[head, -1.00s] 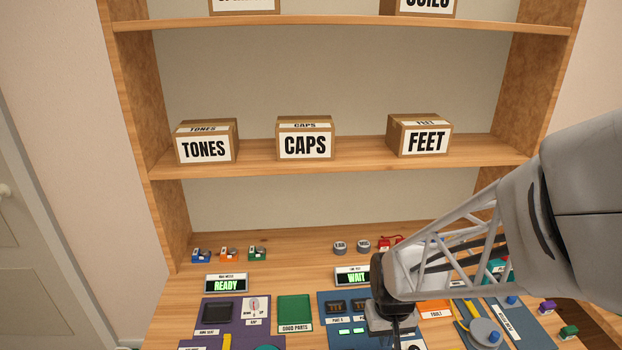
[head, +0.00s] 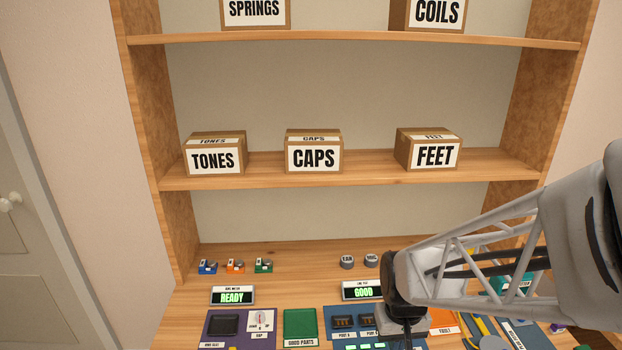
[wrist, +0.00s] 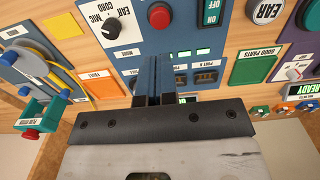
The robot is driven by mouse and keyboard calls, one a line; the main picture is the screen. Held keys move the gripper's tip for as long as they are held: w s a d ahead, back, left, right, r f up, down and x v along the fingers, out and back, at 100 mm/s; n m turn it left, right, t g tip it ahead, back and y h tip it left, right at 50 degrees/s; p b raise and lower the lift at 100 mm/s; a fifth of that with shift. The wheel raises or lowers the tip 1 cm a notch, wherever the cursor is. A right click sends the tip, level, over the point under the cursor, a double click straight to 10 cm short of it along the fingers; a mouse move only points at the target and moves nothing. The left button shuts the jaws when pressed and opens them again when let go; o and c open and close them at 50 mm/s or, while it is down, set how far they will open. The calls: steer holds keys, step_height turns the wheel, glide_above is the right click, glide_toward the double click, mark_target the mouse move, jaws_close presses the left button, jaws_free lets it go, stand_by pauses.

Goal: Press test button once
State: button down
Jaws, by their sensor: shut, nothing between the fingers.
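My gripper (wrist: 155,62) is shut and empty, its fingers over the blue panel (wrist: 128,58) in the wrist view. In the head view my gripper hangs over the right part of that panel, and my arm hides what lies below. A red round button (wrist: 160,14) sits on the panel beyond the fingertips, apart from them. I cannot read a test label on any button. The small display (head: 363,291) behind the panel reads GOOD in green. Green lights (head: 365,346) glow on the panel's front part.
A green GOOD PARTS tray (head: 300,325) and an orange FAULT tray (head: 443,321) lie either side of the panel. The READY display (head: 232,297) stands left. Labelled boxes fill the shelves.

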steer(key=shift+r, duration=1.8)
steer(key=s+r+t, duration=0.1)
steer(key=s+r, duration=0.3)
steer(key=r, duration=0.3)
steer(key=s+a+r+t, duration=0.1)
steer(key=s+r, duration=0.4)
steer(key=r, duration=0.2)
steer(key=shift+a+t, duration=0.3)
